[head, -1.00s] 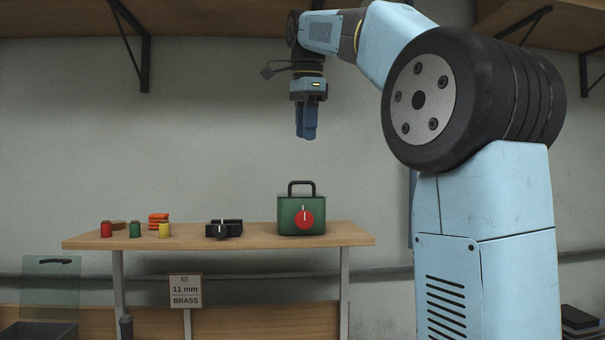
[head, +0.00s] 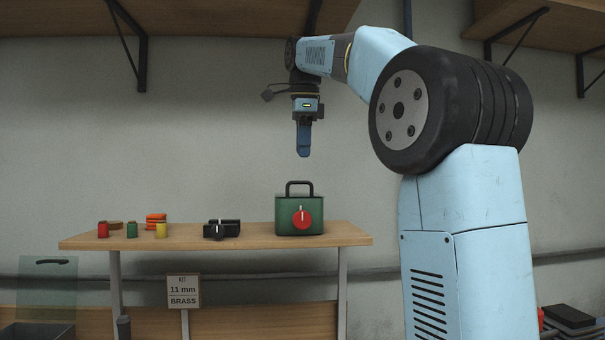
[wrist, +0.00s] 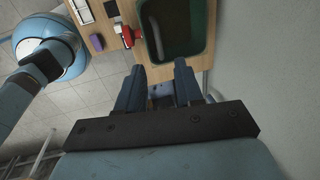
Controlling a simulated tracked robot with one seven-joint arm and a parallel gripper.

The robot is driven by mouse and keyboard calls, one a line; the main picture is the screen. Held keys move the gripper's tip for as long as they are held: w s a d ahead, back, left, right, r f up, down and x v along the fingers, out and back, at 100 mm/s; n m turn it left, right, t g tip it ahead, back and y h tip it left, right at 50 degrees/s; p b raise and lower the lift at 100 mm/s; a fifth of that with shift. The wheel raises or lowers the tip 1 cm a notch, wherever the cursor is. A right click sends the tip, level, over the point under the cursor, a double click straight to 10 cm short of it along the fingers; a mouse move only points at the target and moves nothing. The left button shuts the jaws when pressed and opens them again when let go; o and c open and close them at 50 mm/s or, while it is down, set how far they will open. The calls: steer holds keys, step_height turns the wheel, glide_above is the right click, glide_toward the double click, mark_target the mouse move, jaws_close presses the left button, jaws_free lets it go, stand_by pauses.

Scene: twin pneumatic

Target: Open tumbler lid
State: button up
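A green box (head: 284,221) with a dark carry handle (head: 300,184) on top and a red dial (head: 302,217) on its front stands upright at the right of the bench. It is the likeliest tumbler; no separate lid can be made out. In the wrist view the green box (wrist: 181,58) shows from above at the top, with a dark green inner area, and the red dial (wrist: 128,36) is at its left. My gripper (head: 303,155) hangs above the box, apart from it, pointing down. In the wrist view its two fingers (wrist: 158,72) are spread with nothing between them.
The wooden bench (head: 270,239) also carries a black device (head: 222,229), small red, green and yellow spools (head: 132,230) and an orange stack (head: 156,220) at the left. A wall is close behind, with shelves above. Air around the gripper is clear.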

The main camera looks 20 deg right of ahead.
mark_target(303, 183)
steer(key=f, duration=0.3)
steer(key=w+f, duration=0.1)
steer(key=f, duration=0.2)
steer(key=shift+w+d+f, duration=0.15)
steer(key=shift+f, duration=0.25)
steer(key=shift+c, duration=0.5)
jaws_close()
stand_by(0.6)
